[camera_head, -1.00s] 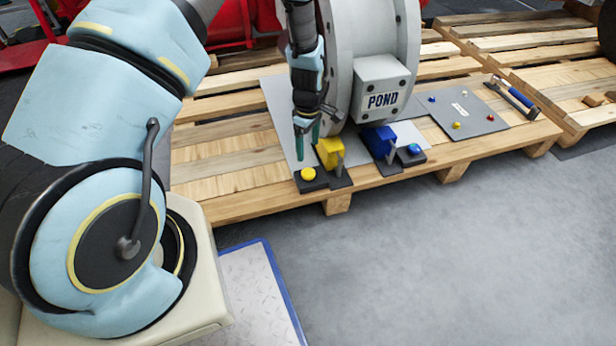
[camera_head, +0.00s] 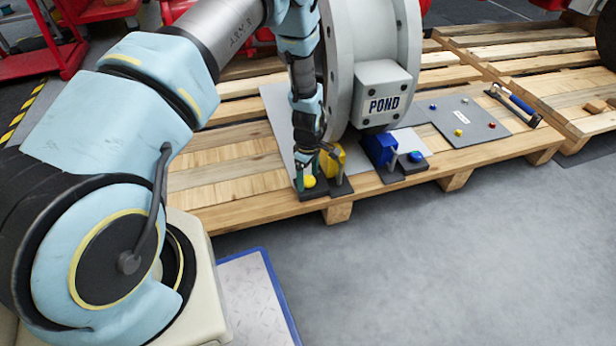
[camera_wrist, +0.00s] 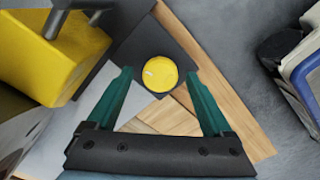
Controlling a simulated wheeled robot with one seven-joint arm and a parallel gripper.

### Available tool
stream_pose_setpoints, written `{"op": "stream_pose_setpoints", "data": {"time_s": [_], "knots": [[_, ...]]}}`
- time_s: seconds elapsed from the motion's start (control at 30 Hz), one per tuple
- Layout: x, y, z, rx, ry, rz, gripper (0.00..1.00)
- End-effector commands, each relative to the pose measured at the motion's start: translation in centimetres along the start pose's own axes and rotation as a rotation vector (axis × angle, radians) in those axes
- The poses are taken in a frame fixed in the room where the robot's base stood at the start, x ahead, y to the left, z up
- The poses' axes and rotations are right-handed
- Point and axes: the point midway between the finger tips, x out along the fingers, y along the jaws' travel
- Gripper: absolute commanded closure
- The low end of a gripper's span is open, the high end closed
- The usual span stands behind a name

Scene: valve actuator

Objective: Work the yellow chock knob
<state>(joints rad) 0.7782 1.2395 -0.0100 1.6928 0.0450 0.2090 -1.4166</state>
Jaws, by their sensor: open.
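The yellow chock knob (camera_head: 309,182) is a round yellow disc on a small dark base plate at the front edge of the pallet. In the wrist view the knob (camera_wrist: 160,74) lies just beyond and between the two green fingertips. My gripper (camera_wrist: 158,72) is open, with one finger on each side of the knob's line and nothing held. In the head view my gripper (camera_head: 307,178) points down at the knob and partly covers its plate. The yellow chock block (camera_head: 332,160) stands right of the knob; it also shows at the upper left of the wrist view (camera_wrist: 35,45).
A blue chock (camera_head: 379,145) with a blue knob (camera_head: 416,157) stands to the right. A large grey valve body with a POND box (camera_head: 385,95) rises behind. A panel of small coloured knobs (camera_head: 470,140) and a hammer (camera_head: 515,103) lie farther right.

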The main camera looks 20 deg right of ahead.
Motion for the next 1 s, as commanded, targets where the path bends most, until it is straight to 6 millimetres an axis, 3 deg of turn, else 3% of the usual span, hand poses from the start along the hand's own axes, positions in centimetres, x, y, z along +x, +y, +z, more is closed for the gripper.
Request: {"op": "stream_pose_setpoints", "data": {"time_s": [0.07,0.17,0.83,1.0], "knots": [[-0.02,0.0,0.0,0.0,0.0,0.0,0.15],[-0.02,0.0,0.01,0.0,0.0,0.0,0.25],[-0.03,0.0,0.01,0.0,0.0,0.0,1.0],[-0.05,0.0,0.01,0.008,0.0,0.0,1.0]]}}
